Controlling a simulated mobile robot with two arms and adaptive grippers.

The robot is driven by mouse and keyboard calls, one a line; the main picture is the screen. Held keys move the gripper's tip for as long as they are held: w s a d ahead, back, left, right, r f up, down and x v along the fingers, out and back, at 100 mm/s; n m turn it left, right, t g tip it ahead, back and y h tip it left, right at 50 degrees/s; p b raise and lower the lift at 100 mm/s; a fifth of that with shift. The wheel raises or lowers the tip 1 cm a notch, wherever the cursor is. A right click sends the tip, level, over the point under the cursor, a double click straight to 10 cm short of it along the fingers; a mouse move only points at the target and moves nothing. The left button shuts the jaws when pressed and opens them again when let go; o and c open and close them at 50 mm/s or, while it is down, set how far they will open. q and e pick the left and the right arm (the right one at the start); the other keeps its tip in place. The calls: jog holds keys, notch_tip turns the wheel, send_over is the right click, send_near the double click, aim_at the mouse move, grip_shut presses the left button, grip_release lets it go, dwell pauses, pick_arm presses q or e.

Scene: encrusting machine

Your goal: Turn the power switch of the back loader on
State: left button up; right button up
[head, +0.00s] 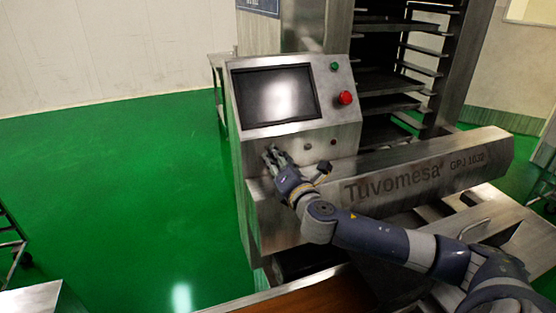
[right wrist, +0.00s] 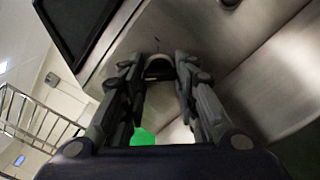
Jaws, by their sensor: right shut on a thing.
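The back loader is a steel machine with a sloped control panel (head: 328,122) that carries a dark screen (head: 275,95). My right gripper (head: 271,154) is at the panel's lower left, below the screen. In the right wrist view, the fingers of my right gripper (right wrist: 160,60) are shut around a small dark-and-pale part on the panel, seemingly the power switch (right wrist: 158,70). In the head view the fingers hide this part, and its turned position cannot be made out. My left gripper is not in view.
A red mushroom button (head: 345,98) and a green button (head: 334,66) sit right of the screen. Two small controls (head: 308,146) are below it. A tray rack (head: 390,83) stands behind.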

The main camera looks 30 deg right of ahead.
jog(key=shift+m, duration=0.3)
jog(key=m, duration=0.3)
jog(key=shift+b, duration=0.35)
jog(key=m, duration=0.9)
jog(key=shift+r+m+p, duration=0.1)
jog(key=shift+m+p, duration=0.25)
jog(key=shift+m, duration=0.05)
jog(key=m+p, duration=0.1)
jog(key=m, duration=0.3)
jog(key=shift+m, duration=0.4)
jog(key=o, duration=1.1)
jog(key=shift+c, duration=0.2)
